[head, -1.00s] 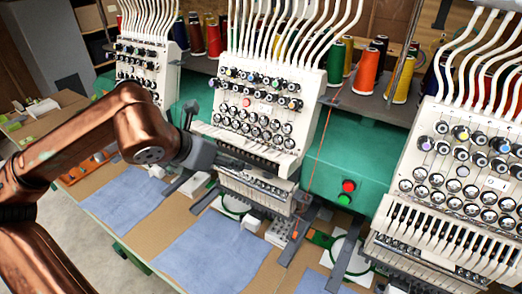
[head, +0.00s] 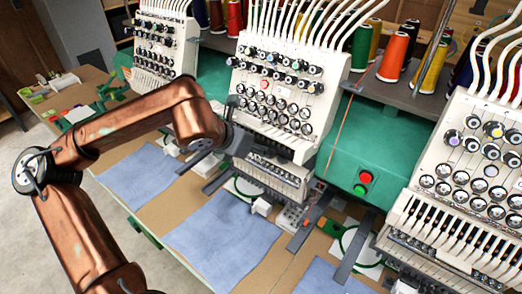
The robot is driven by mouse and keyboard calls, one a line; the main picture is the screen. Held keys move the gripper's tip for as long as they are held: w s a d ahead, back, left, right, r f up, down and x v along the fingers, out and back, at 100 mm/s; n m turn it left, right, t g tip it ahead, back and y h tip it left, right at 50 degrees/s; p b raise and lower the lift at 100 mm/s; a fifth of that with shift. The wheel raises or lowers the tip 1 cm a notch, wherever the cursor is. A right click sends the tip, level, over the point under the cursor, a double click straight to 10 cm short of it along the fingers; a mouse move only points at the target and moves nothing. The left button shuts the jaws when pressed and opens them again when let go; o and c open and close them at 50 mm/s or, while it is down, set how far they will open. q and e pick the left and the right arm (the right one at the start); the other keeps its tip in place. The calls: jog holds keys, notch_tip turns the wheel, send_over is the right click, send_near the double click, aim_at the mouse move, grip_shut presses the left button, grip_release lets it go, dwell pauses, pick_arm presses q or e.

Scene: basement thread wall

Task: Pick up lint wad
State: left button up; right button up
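I cannot make out a lint wad for certain in the head view. My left gripper (head: 236,132) is a dark grey shape at the end of the copper-coloured arm. It is in front of the lower left side of the middle embroidery head (head: 283,88), above the table. Its fingers are small and partly blend with the machine, so I cannot tell whether they are open, shut or touching it. My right gripper is not in view.
Embroidery heads stand at left (head: 163,40) and right (head: 480,165). Blue cloths (head: 222,240) lie on the brown table (head: 165,212). Dark bars and hoops jut out under the heads. A green housing (head: 375,135) carries red and green buttons. Thread cones (head: 395,55) stand behind.

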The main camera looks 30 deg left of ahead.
pick_arm(q)
jog(key=shift+r, duration=0.1)
jog(key=shift+c, duration=0.2)
jog(key=c, duration=0.7)
